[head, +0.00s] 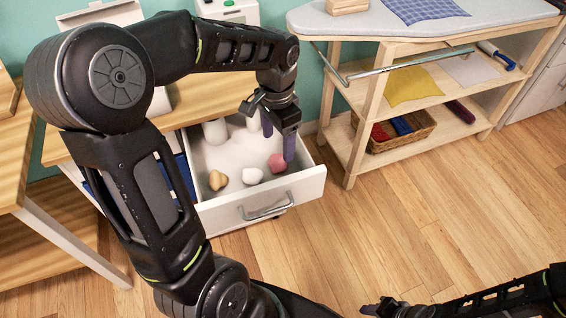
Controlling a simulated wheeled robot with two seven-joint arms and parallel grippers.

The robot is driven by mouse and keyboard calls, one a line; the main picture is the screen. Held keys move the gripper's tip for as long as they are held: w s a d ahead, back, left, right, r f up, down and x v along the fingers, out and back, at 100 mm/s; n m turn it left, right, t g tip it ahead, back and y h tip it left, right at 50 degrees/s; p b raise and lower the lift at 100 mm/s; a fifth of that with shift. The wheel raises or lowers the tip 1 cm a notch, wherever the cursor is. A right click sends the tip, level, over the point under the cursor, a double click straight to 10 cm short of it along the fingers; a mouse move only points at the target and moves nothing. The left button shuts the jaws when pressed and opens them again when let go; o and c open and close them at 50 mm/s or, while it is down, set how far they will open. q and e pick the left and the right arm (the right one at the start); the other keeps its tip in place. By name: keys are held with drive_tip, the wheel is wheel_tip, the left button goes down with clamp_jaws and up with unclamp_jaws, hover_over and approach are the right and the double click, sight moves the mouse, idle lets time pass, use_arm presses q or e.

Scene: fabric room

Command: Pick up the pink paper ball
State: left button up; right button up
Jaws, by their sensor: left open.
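The pink paper ball (277,164) lies in the open white drawer (265,203), toward its right side. My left gripper (278,138) is open and empty and points down over the drawer. One of its purple-grey fingers shows just above and beside the ball's right side in the picture; I cannot tell whether it touches. The ball is mostly visible. My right gripper (372,309) is low at the bottom edge of the picture, far from the drawer, and its jaw opening is unclear.
In the drawer, a white ball (252,176) lies just left of the pink one and a tan lump (217,180) further left. White cylinders (215,131) stand at the back. A wooden shelf unit (365,120) stands right of the drawer. The floor in front is clear.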

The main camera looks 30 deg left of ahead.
sight(278, 158)
use_arm(q)
drive_tip(key=shift+f, duration=1.3)
wheel_tip(278, 158, down, 5)
drive_tip(key=shift+w+f+b, duration=0.1)
drive_tip(key=shift+b, duration=0.4)
drive_tip(key=shift+c, duration=0.3)
drive_tip(key=c, duration=1.4)
drive_tip(key=shift+c, duration=0.2)
